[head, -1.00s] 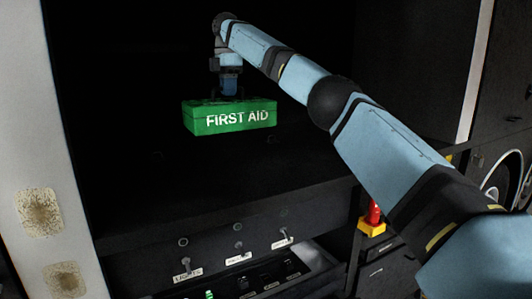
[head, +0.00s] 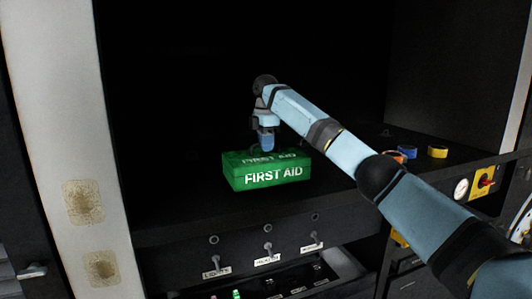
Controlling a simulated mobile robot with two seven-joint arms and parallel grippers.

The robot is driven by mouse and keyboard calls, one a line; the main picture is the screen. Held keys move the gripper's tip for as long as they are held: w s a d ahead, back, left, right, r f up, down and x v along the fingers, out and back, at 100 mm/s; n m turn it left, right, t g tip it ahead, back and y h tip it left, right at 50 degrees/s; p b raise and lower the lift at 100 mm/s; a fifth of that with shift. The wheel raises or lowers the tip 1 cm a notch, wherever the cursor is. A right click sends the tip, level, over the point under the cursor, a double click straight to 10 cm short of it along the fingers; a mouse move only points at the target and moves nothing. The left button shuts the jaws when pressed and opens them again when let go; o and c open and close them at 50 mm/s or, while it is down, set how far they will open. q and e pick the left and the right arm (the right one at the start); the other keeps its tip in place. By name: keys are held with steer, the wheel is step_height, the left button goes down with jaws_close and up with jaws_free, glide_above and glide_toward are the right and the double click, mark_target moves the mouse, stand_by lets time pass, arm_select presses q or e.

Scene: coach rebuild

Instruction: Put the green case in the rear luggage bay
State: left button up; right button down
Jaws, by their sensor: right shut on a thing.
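The green case (head: 266,172), marked FIRST AID on its front and top, hangs level inside the dark bay (head: 180,209), near its front. My right gripper (head: 266,147) points down from above and is shut on the top of the case; its fingertips are mostly hidden. I cannot tell whether the case's underside touches the bay floor. My left gripper does not show.
Below the bay edge is a panel with labelled switches (head: 268,250) and an open drawer-like recess. To the right on the ledge sit a blue roll (head: 407,151) and a yellow roll (head: 438,152). A pale post (head: 60,110) borders the left.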

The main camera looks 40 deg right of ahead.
step_height(320, 180, down, 2)
steer(key=shift+f, duration=0.25)
steer(key=c, duration=1.2)
jaws_free()
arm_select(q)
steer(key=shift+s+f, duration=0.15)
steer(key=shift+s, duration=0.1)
arm_select(e)
steer(key=shift+o, duration=0.2)
steer(key=shift+s, duration=0.1)
step_height(320, 180, up, 11)
steer(key=shift+a+f, duration=0.1)
steer(key=shift+r, duration=0.6)
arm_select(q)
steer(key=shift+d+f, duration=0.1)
